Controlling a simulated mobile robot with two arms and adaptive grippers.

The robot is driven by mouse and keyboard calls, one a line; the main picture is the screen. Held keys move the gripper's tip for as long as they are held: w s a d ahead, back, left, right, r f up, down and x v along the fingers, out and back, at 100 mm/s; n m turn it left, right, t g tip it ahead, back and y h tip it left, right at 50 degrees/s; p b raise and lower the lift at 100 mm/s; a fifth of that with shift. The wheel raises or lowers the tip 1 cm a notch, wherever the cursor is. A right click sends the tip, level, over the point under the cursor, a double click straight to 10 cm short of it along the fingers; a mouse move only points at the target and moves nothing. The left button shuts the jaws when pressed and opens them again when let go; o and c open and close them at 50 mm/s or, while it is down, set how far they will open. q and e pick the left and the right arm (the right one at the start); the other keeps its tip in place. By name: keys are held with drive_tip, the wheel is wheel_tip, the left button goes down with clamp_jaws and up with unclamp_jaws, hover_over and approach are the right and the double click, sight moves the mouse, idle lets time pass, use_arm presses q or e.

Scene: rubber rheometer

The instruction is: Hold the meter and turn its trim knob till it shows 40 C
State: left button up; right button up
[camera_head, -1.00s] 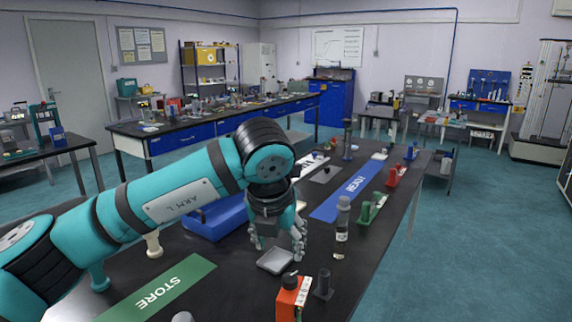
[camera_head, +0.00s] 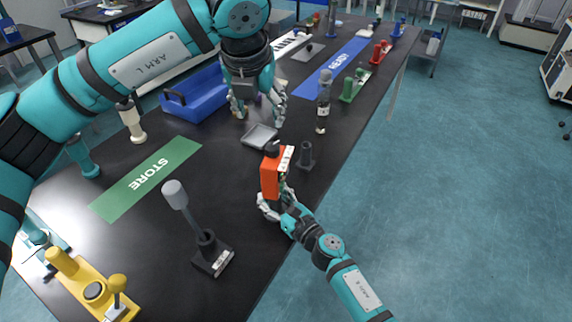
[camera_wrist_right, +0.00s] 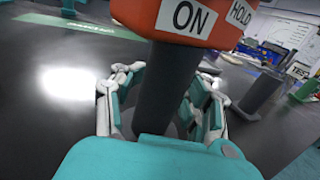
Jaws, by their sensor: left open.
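The orange meter (camera_head: 271,178) stands upright near the table's right edge in the head view, with a black knob (camera_head: 271,150) on top and a pale labelled side. Its reading cannot be made out. My right gripper (camera_head: 270,203) is low at the meter, with its fingers on either side of the dark grip. In the right wrist view, the grip (camera_wrist_right: 166,90) stands between the fingers, under the orange body (camera_wrist_right: 195,22) marked ON and HOLD. I cannot tell whether they press on it. My left gripper (camera_head: 258,108) is open and empty, pointing down behind the meter.
A grey square tray (camera_head: 260,136) lies below my left gripper. A dark cylinder stand (camera_head: 306,156) and a clear bottle (camera_head: 322,115) stand close to the meter's right. A blue bin (camera_head: 195,97), green STORE mat (camera_head: 146,178) and grey-headed tool (camera_head: 195,225) are left.

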drive_tip(key=shift+o, duration=0.5)
drive_tip(key=shift+s+d+f, duration=0.1)
drive_tip(key=shift+s+d, duration=0.1)
drive_tip(key=shift+s, duration=0.05)
drive_tip(key=v, duration=1.1)
drive_tip(key=shift+s, duration=0.2)
